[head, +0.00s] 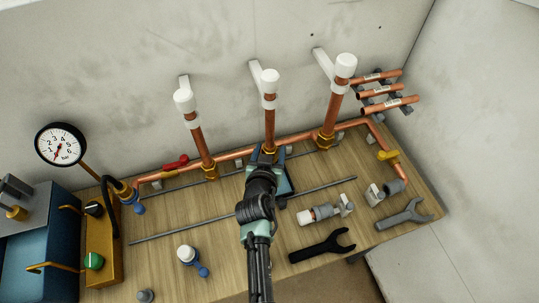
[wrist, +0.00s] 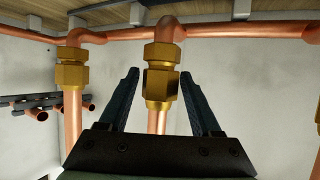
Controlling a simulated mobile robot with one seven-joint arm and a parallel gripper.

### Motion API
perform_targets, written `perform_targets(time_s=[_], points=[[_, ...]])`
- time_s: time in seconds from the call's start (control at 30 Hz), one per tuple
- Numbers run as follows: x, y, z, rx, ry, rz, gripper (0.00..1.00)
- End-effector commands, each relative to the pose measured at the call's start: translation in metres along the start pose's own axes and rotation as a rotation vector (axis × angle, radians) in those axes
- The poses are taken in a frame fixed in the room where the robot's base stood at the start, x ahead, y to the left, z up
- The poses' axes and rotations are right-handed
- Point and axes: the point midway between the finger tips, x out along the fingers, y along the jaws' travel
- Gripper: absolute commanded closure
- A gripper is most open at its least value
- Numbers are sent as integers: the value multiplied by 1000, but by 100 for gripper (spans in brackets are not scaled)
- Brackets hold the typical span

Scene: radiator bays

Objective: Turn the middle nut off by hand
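Three upright copper pipes with white caps rise from a copper pipe run at the back of the bench. The middle pipe (head: 270,125) has a brass nut (wrist: 162,88) with another brass fitting beside it, clear in the wrist view. In the head view my arm and gripper (head: 267,155) hide most of that nut. In the wrist view my gripper (wrist: 160,74) is open, its dark fingers on either side of the middle fitting with visible gaps. Nothing is held between them.
Brass nuts on the left pipe (head: 209,172) and right pipe (head: 325,138) flank the middle one. A black wrench (head: 322,247), grey wrench (head: 404,214) and white-capped valve (head: 320,213) lie at front right. A pressure gauge (head: 61,144) stands left.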

Motion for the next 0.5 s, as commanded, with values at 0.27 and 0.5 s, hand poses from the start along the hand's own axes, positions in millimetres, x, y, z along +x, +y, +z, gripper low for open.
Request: perform_targets(time_s=[0.27, 0.5], points=[[0, 0, 0, 0, 0, 0, 81], [-1, 0, -1, -8, -4, -16, 81]])
